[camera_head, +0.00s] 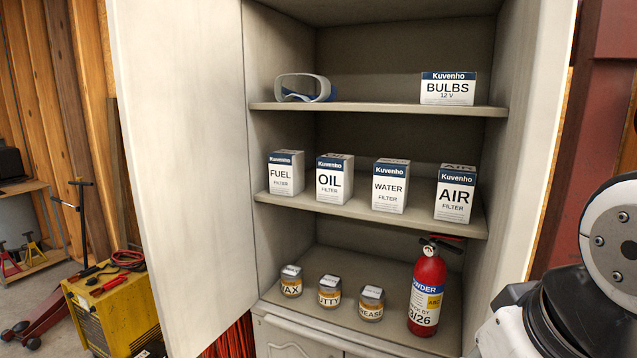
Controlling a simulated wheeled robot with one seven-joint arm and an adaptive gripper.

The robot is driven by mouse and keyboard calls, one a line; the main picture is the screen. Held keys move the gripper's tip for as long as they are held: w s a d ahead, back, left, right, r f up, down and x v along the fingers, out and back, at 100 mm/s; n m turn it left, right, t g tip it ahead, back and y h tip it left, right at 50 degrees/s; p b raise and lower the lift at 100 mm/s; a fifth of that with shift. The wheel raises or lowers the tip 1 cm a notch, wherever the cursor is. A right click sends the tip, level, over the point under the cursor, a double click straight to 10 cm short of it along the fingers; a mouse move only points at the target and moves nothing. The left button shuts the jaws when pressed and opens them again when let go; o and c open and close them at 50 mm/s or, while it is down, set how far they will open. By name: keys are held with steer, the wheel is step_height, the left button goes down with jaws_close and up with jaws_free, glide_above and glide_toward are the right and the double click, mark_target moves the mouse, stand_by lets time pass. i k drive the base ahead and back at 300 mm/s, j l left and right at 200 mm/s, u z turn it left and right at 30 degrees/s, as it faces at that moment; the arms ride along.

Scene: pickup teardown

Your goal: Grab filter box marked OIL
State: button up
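The OIL filter box (334,180) is a white box with a dark blue Kuvenho band. It stands upright on the cabinet's middle shelf (430,220), second from the left. The FUEL filter box (286,173) is to its left, and the WATER filter box (390,187) is to its right, with a gap on each side. The AIR filter box (455,194) is at the right of the row. White and black parts of my arm show at the lower right, apart from the boxes. I cannot make out my gripper's fingers in this view.
Goggles (304,88) and a BULBS box (448,89) are on the upper shelf. Three jars (330,292) and a red fire extinguisher (427,290) stand below. The open cabinet door (185,150) is at left. A yellow machine (110,310) stands on the floor.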

mark_target(334, 173)
steer(key=i+j+u, duration=0.1)
steer(key=u, duration=0.3)
steer(key=i+j+u, duration=0.1)
steer(key=u, duration=0.25)
steer(key=i+u, duration=0.1)
steer(key=u, duration=0.3)
steer(key=i+j+u, duration=0.25)
steer(key=i, duration=0.25)
steer(key=l, duration=0.1)
